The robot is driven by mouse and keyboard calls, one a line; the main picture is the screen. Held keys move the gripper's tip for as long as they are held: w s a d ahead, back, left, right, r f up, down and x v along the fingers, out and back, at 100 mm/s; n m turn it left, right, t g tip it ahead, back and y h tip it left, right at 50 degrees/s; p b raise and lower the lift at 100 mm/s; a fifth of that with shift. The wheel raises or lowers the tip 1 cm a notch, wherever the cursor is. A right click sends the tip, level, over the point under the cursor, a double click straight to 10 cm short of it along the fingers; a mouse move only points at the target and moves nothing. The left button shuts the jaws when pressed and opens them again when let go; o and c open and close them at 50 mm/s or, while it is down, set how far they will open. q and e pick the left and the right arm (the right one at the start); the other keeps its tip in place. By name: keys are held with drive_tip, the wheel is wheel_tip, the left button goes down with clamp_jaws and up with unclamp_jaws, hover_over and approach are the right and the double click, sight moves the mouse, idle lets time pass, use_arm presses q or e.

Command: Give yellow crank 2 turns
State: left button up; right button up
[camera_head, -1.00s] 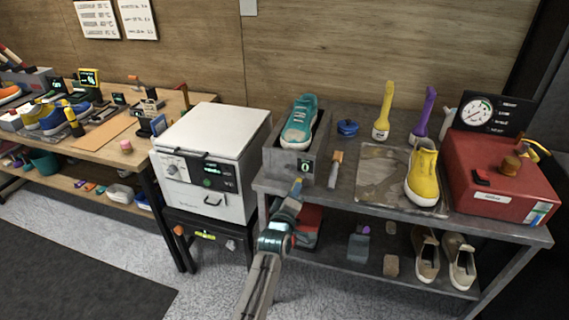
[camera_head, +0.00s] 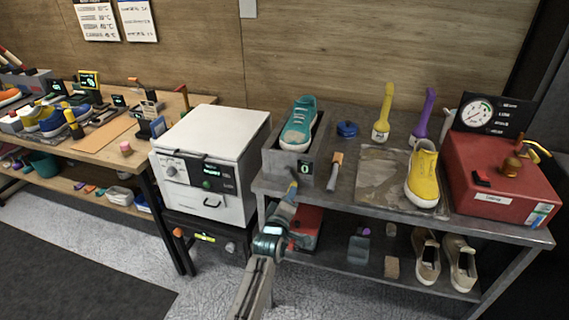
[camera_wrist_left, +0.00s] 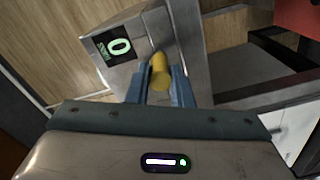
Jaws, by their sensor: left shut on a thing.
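The yellow crank handle (camera_wrist_left: 160,71) stands between the blue fingers of my left gripper (camera_wrist_left: 160,88), which is shut on it. In the head view my left gripper (camera_head: 291,190) is at the front face of a grey box (camera_head: 277,161), just below its small display (camera_head: 305,168). The crank is mostly hidden there by my fingers. The display also shows in the left wrist view (camera_wrist_left: 118,46) and reads 0. A teal sneaker (camera_head: 300,125) sits in the top of the grey box. My right gripper is not in view.
A white oven-like cabinet (camera_head: 215,145) stands close left of my arm. An orange-handled tool (camera_head: 336,160), a mat (camera_head: 370,180) with a yellow shoe (camera_head: 423,178), and a red machine (camera_head: 495,185) are to the right on the grey table. Beige shoes (camera_head: 427,257) stand on the lower shelf.

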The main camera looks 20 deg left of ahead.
use_arm(q)
drive_tip(key=shift+a+f, duration=0.2)
drive_tip(key=shift+a, duration=0.55)
drive_tip(key=shift+w+a+f, duration=0.1)
drive_tip(key=shift+a, duration=0.75)
drive_tip(key=shift+a, duration=0.1)
drive_tip(key=shift+a, duration=0.75)
drive_tip(key=shift+r, duration=0.2)
